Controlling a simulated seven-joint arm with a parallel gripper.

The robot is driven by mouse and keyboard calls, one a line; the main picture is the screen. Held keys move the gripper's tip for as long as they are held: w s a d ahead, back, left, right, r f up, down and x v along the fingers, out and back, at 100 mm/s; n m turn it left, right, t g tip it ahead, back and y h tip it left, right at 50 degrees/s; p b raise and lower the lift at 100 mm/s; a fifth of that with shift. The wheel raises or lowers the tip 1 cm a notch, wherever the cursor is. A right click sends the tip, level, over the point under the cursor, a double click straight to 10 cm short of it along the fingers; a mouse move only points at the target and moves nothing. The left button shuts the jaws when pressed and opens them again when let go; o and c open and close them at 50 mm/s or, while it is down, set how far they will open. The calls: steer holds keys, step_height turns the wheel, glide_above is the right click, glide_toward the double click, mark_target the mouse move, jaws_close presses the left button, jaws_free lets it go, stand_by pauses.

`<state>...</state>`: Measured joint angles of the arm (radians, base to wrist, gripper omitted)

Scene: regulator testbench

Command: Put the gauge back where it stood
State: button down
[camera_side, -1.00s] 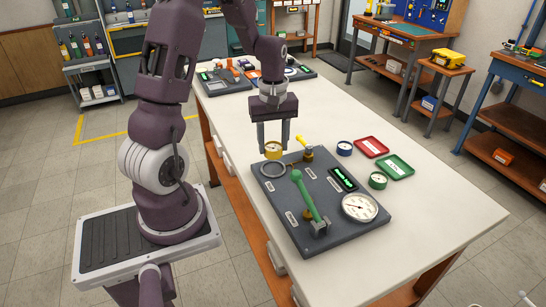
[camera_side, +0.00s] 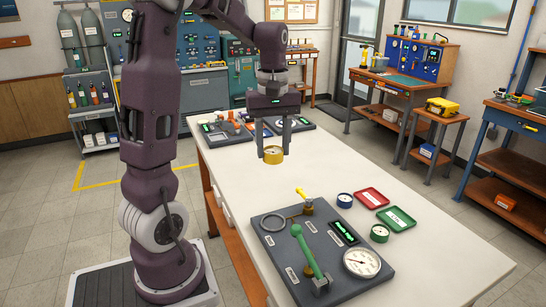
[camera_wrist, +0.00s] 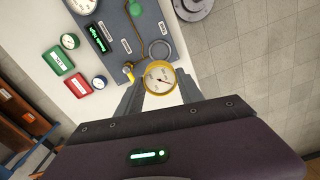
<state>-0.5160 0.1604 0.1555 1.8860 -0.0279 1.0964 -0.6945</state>
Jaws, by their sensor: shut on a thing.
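My gripper (camera_side: 273,149) is shut on a yellow gauge (camera_side: 273,155) and holds it in the air above the white table, beyond the far edge of the test board. In the wrist view the yellow gauge (camera_wrist: 160,78) has a white dial facing the camera and sits between my fingers. The dark grey test board (camera_side: 375,287) carries an empty grey ring (camera_side: 273,223) at its far left corner, a brass valve with a yellow handle (camera_side: 303,194), a green lever (camera_side: 310,252), a lit green display (camera_side: 344,231) and a large white dial (camera_side: 362,263).
A blue gauge (camera_side: 345,200) and a green gauge (camera_side: 379,233) stand on the table right of the board. A red tray (camera_side: 371,197) and a green tray (camera_side: 397,218) lie beside them. More panels (camera_side: 222,133) stand at the far table end. The table's middle is clear.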

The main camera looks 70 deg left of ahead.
stand_by(0.4)
steer(key=w+f, duration=0.2)
steer(key=w, duration=0.5)
steer(key=w+f, duration=0.3)
steer(key=w, duration=0.5)
glide_above(360, 219)
step_height(360, 219, down, 7)
step_height(360, 219, down, 10)
steer(key=shift+d+f, duration=0.1)
steer(key=shift+f, duration=0.15)
steer(key=c, duration=0.7)
jaws_free()
steer(key=shift+c, duration=0.2)
